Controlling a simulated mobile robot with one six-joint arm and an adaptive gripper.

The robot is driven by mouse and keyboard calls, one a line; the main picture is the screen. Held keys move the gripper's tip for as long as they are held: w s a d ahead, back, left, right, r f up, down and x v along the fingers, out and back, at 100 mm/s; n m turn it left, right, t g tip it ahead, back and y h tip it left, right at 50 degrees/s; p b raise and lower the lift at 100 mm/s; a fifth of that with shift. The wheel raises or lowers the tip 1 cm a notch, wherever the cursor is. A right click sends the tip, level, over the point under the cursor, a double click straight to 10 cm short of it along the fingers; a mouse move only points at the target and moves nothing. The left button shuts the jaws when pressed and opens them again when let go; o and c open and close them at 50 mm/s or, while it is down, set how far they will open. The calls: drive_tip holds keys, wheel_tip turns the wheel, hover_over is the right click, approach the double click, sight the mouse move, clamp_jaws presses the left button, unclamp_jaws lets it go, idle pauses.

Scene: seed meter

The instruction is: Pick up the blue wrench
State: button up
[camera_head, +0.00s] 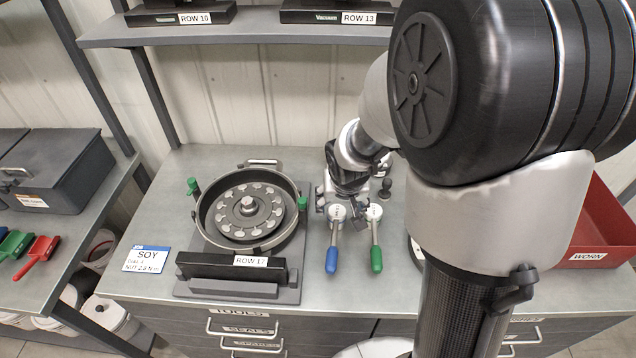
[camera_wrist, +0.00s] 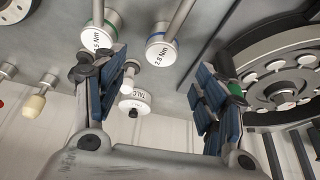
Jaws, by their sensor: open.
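The blue wrench (camera_head: 332,259) lies on the metal bench, its blue handle toward the front edge and its round head toward the back. In the wrist view its blue-ringed head (camera_wrist: 162,52) reads 2.8 Nm. It lies beyond the fingertips, roughly between them in the picture, with no visible contact. A green wrench (camera_head: 376,259) lies close to its right; its green-ringed head (camera_wrist: 100,35) shows beyond my left finger in the wrist view. My gripper (camera_wrist: 163,78) is open and empty. In the head view it hangs just behind the wrench heads, partly hidden by my arm.
The seed meter (camera_head: 250,240) with its round disc stands left of the wrenches. A small TALC container (camera_wrist: 134,102) is near the fingers. A red WORN bin (camera_head: 598,248) stands right.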

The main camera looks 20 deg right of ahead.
sight(337, 211)
drive_tip(key=b+x, duration=0.1)
drive_tip(key=x, duration=0.3)
drive_tip(key=shift+w+f, duration=0.1)
drive_tip(key=shift+f, duration=0.05)
drive_tip(key=b+x, duration=0.3)
drive_tip(key=x, duration=0.2)
drive_tip(key=shift+w+f, duration=0.1)
drive_tip(key=shift+f, duration=0.05)
drive_tip(key=shift+c, duration=0.5)
clamp_jaws()
